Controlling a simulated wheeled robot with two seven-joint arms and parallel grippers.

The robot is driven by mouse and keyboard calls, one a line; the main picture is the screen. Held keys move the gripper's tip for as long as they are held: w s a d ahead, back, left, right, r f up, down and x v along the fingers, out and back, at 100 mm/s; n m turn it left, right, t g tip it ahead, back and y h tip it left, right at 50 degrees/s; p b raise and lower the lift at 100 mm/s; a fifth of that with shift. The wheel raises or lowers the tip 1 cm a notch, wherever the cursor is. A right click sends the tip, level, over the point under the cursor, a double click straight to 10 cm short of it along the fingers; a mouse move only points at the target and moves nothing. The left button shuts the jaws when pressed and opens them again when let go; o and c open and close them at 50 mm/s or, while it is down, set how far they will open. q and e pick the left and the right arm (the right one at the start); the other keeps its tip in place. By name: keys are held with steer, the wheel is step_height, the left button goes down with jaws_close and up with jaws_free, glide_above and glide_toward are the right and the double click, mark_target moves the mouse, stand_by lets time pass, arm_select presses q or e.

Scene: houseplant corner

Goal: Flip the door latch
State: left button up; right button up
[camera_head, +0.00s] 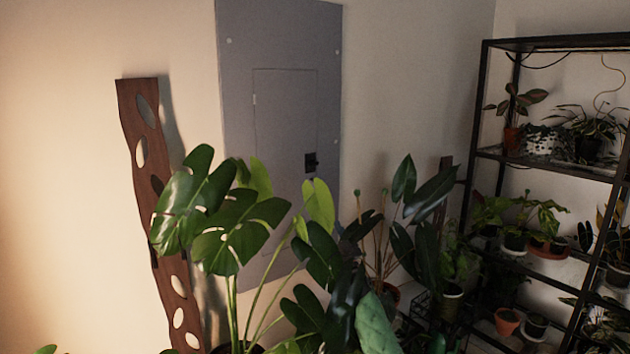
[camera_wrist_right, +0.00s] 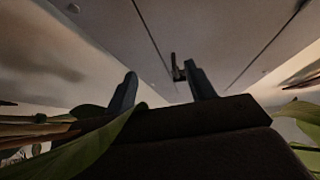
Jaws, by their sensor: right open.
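The door latch (camera_head: 311,162) is a small black handle at the right edge of the small door (camera_head: 284,120) in a grey wall panel (camera_head: 235,60). The latch also shows in the right wrist view (camera_wrist_right: 178,68), beyond my fingers and close beside the right-hand fingertip in the picture. My right gripper (camera_wrist_right: 162,88) is open with nothing between its fingers; I cannot tell the exact gap to the latch. A green leaf (camera_wrist_right: 95,148) crosses in front of the gripper's left side. In the head view I cannot make out my right gripper among the dark leaves. My left gripper is in neither view.
A large monstera (camera_head: 229,233) and other leafy plants crowd the space in front of the panel's lower part. A brown board with holes (camera_head: 143,120) leans at the left. A black shelf rack (camera_head: 481,100) with potted plants stands at the right.

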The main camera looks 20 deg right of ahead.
mark_target(314, 166)
steer(key=w+r+n+y+p, duration=0.1)
steer(key=r, duration=0.4)
steer(key=w+a+r+n+y+p, duration=0.1)
steer(key=w+r+y, duration=0.1)
steer(key=r, duration=0.4)
steer(key=w+a+r+n+y+p, duration=0.1)
steer(key=r+y, duration=0.1)
steer(key=r, duration=0.3)
steer(key=shift+w+r+t, duration=0.2)
steer(key=shift+r+t, duration=0.15)
steer(key=shift+t, duration=0.05)
steer(key=shift+w+a+r, duration=0.2)
steer(key=shift+w+r, duration=0.15)
steer(key=shift+w, duration=0.05)
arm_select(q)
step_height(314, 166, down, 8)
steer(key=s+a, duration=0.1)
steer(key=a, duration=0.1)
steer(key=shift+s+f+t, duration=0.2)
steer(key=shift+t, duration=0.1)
arm_select(e)
steer(key=c, duration=1)
